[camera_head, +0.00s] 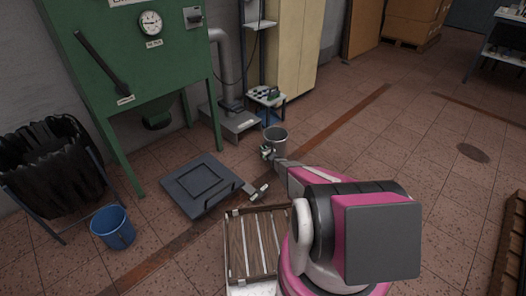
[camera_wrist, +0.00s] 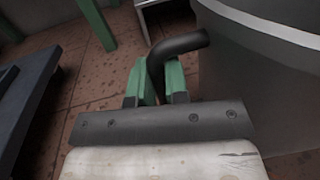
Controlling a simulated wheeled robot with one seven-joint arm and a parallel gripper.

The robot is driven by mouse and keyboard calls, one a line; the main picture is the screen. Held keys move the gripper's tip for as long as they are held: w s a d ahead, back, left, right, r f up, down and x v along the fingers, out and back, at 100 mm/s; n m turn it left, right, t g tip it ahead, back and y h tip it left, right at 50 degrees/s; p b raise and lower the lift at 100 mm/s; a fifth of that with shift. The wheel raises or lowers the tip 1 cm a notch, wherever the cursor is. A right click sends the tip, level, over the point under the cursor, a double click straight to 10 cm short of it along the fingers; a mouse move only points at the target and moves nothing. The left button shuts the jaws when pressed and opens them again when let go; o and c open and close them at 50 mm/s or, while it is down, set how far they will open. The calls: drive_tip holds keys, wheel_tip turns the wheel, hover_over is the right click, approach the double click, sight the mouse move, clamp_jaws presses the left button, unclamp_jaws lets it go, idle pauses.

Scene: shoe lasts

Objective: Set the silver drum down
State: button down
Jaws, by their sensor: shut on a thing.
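The silver drum (camera_head: 278,136) is an open-topped grey cylinder beyond the end of my arm, near the small side table. It fills the right side of the wrist view (camera_wrist: 262,65), with its curved wall close to my fingers. My gripper (camera_head: 267,152) is at the drum's near left side. In the wrist view its green fingers (camera_wrist: 158,82) are shut on a dark bent handle (camera_wrist: 178,45) that reaches toward the drum wall. The drum's base is partly hidden by my arm, and I cannot tell whether it touches the floor.
A dark square floor platform (camera_head: 200,186) lies left of my gripper. A slatted wooden platform (camera_head: 237,250) is nearer. A small table (camera_head: 266,97) and green cabinet (camera_head: 135,60) stand behind. A blue bucket (camera_head: 113,228) is at left. Tiled floor to the right is open.

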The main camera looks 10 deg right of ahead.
drive_tip(key=shift+f, duration=0.6)
drive_tip(key=shift+f, duration=0.2)
drive_tip(key=c, duration=1.1)
unclamp_jaws()
drive_tip(key=shift+r, duration=0.1)
